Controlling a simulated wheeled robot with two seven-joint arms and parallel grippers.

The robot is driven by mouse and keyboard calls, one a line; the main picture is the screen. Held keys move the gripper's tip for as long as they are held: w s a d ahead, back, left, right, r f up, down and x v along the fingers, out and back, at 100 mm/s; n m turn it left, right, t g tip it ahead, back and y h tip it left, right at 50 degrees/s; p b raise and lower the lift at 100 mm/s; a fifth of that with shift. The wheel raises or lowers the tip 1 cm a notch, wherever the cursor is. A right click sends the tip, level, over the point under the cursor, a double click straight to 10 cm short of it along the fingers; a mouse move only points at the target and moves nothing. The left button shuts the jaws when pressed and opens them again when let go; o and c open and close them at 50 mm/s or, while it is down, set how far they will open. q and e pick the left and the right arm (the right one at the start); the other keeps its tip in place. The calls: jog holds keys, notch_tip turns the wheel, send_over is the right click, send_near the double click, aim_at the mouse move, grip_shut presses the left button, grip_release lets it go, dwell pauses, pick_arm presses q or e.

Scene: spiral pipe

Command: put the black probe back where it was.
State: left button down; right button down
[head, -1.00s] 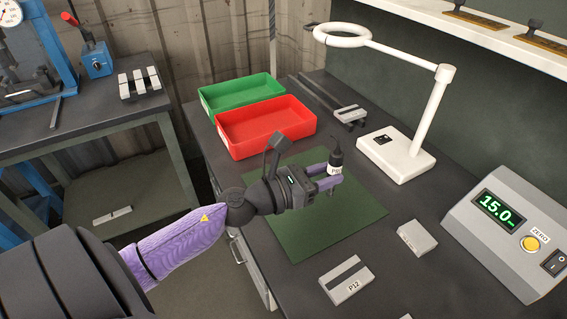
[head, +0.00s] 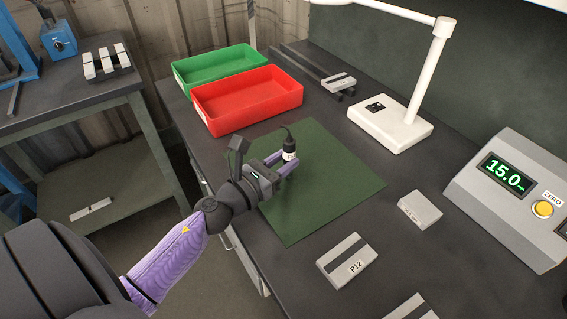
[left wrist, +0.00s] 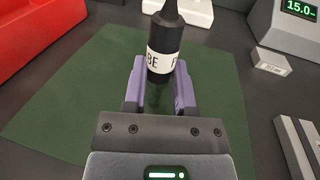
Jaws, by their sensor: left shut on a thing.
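The black probe (head: 289,146) has a white label band and a thin cable at its top. My left gripper (head: 285,166) is shut on it, with the purple fingers on either side, over the green mat (head: 335,190). In the left wrist view the probe (left wrist: 165,40) stands upright between the fingertips (left wrist: 160,85), and part of its label reads "BE". Its lower end is hidden behind the fingers, so I cannot tell whether it touches the mat. My right gripper is not in view.
Red (head: 248,103) and green (head: 205,68) trays stand at the back left. A white lamp base (head: 390,125) is behind the mat. A block marked P12 (head: 347,262), a smaller block (head: 420,210) and a display box (head: 510,195) lie to the right. The mat's right part is clear.

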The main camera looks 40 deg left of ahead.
pick_arm(q)
jog(key=shift+f, duration=0.15)
jog(key=c, duration=0.5)
grip_release()
jog(key=shift+o, duration=0.4)
jog(key=shift+r, duration=0.2)
jog(key=shift+s, duration=0.35)
jog(key=s, duration=0.3)
jog(key=s+a+b, duration=0.1)
jog(key=s, duration=0.6)
jog(key=shift+a+f+b, duration=0.1)
jog(key=shift+a+b, duration=0.25)
jog(key=shift+a, duration=0.05)
jog(key=shift+s, duration=0.4)
jog(key=shift+s+a, duration=0.1)
jog(key=shift+s, duration=0.05)
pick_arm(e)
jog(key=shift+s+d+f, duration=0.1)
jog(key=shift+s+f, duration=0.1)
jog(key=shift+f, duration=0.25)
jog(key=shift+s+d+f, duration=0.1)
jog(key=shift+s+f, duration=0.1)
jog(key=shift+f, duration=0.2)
